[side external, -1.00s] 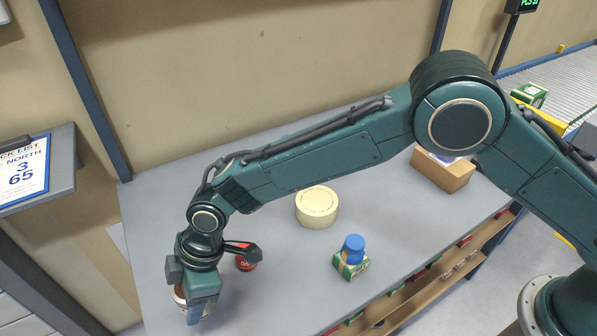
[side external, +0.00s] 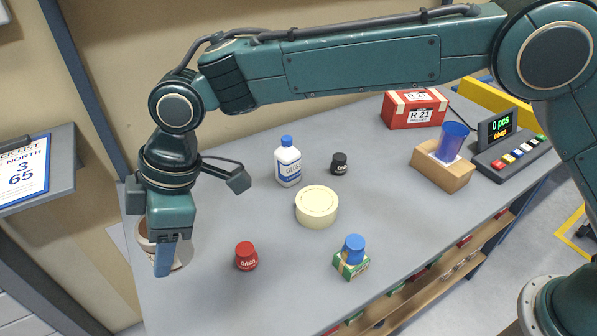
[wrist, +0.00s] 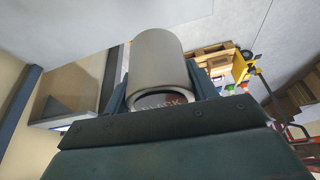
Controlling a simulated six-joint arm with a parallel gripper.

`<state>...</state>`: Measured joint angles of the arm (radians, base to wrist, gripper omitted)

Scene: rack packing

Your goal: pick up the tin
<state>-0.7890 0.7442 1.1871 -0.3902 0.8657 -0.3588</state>
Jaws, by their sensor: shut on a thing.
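My gripper (side external: 164,258) is at the left end of the table, pointing down, with its fingers shut on the tin (side external: 182,252). In the side view the tin is mostly hidden behind the fingers; only a brown and pale edge shows on either side.
A red-capped jar (side external: 246,257) stands right of my gripper.

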